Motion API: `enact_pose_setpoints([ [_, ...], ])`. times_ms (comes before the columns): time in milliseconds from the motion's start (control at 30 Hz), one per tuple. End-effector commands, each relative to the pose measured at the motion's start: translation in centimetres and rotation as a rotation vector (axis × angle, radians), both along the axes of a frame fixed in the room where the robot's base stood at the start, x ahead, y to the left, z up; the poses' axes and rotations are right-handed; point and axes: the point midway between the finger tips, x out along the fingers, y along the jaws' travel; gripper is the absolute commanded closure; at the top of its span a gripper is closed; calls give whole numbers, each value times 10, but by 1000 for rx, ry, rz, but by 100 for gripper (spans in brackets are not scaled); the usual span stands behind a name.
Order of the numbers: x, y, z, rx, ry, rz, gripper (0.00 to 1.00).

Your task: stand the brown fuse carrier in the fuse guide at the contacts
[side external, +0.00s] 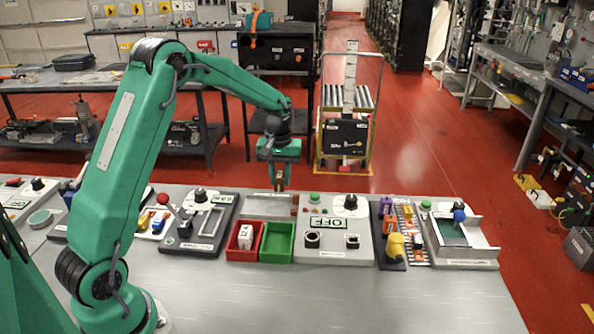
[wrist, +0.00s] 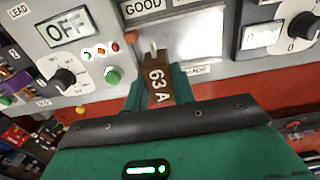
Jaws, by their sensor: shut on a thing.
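The brown fuse carrier (wrist: 157,82), marked 63 A, is between the fingers of my gripper (wrist: 160,90) in the wrist view. A pale tip sticks out of its far end. In the side external view my gripper (side external: 278,186) points down, shut on the carrier, above the pale plate behind the red and green trays. The carrier is only a small brown patch there. I cannot tell for sure which fitting is the fuse guide; the grey OFF panel (side external: 334,205) to the right has two dark-rimmed fittings on its near part.
The red tray (side external: 233,255) holds a white block; the green tray (side external: 279,256) looks empty. A dark-framed panel with a knob (side external: 200,195) stands left. Coloured blocks and a grey unit (side external: 480,256) stand right. The front of the bench (side external: 330,305) is clear.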

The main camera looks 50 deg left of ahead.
Motion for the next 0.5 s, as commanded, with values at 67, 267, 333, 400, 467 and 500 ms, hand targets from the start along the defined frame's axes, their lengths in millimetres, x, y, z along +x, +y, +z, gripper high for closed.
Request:
enact_pose_setpoints([
  [67,0,0,-5,0,0,0,100],
  [267,0,0,-18,-1,1,0,100],
  [333,0,0,-23,-1,2,0,100],
  [400,0,0,-28,0,1,0,100],
  [467,0,0,-32,-1,1,0,100],
  [500,0,0,-35,0,1,0,100],
])
